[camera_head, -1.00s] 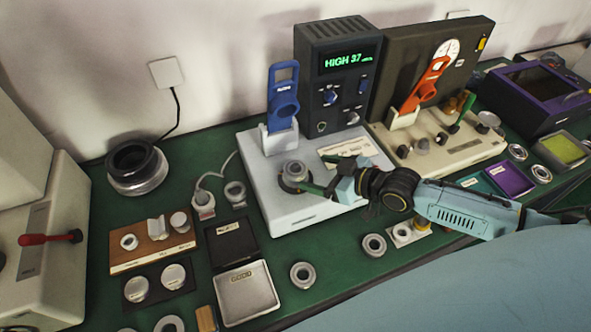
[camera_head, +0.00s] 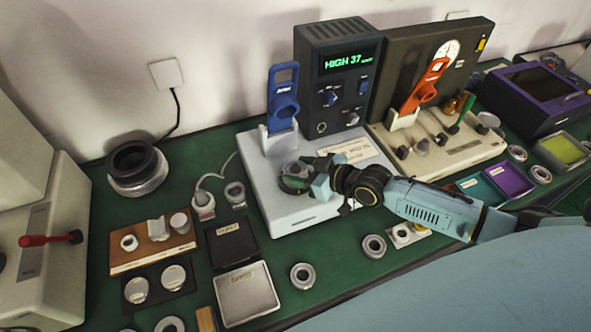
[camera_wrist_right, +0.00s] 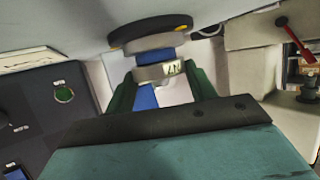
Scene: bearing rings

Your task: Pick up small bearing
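A small metal bearing ring (camera_head: 295,169) sits on the dark round seat of the grey tester with the HIGH 37 display, partly hidden by my right gripper (camera_head: 306,172). In the right wrist view the small bearing (camera_wrist_right: 159,71) is between the two green fingertips of the right gripper (camera_wrist_right: 161,78), below a wider dark disc with yellow dots (camera_wrist_right: 150,36). The fingers stand apart, one on each side of the ring. Whether they touch it is hard to tell. My left gripper is not in view.
The tester's white base (camera_head: 285,217) lies under the gripper, with a blue upright tool (camera_head: 284,95) behind. A second tester (camera_head: 440,150) stands to the right. Loose rings (camera_head: 302,276) and an open case (camera_head: 246,292) lie in front on the green mat.

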